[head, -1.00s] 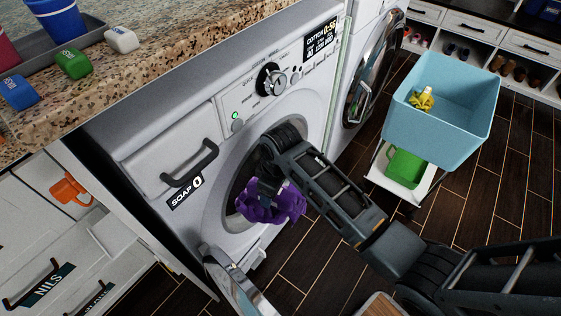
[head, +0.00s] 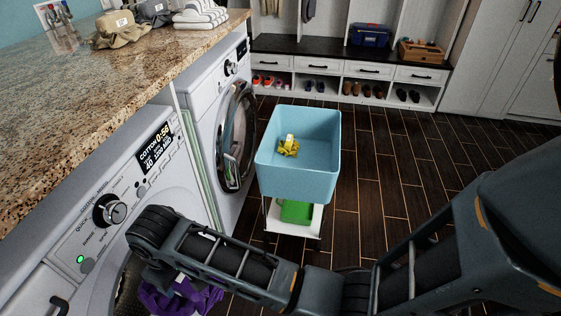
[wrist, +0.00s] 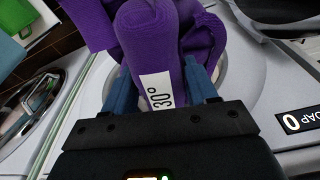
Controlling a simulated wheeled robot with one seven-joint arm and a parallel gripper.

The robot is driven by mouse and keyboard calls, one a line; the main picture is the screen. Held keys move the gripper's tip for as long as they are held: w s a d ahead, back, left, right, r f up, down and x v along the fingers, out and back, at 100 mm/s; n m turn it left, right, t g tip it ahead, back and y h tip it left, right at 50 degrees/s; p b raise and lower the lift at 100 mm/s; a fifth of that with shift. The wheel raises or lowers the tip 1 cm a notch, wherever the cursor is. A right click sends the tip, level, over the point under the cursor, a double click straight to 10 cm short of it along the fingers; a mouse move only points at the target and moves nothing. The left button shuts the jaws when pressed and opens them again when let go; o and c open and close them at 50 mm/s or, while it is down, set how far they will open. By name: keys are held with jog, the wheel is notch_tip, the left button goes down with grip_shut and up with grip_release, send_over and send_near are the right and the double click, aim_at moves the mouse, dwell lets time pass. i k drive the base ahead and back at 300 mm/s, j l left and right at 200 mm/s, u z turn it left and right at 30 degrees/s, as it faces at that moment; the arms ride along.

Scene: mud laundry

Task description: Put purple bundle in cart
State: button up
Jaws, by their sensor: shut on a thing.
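The purple bundle (head: 180,298) is at the bottom of the head view, in front of the near washer's round opening and partly hidden by my arm. In the wrist view the bundle (wrist: 150,45) is a rolled purple cloth with a white "30°" tag. My gripper (wrist: 168,88) is shut on it, with a blue finger on each side. The cart (head: 298,175) is a light blue bin on a white frame, standing on the floor beyond the washers. A yellow bundle (head: 288,148) with a pale tag lies inside the bin.
The near washer (head: 85,215) and a second washer (head: 215,130) stand at left under a granite counter (head: 100,85). A green item (head: 296,212) sits on the cart's lower shelf. Dark floor (head: 385,160) right of the cart is clear.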

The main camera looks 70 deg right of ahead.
aim_at(314, 167)
jog(key=l, duration=0.75)
jog(key=l+u, duration=0.1)
jog(key=l, duration=0.65)
jog(key=k+l, duration=0.1)
jog(key=l, duration=0.65)
jog(key=l+u, duration=0.1)
jog(key=l, duration=0.65)
jog(key=k+l+u, duration=0.1)
jog(key=l, duration=0.65)
jog(key=k, duration=0.05)
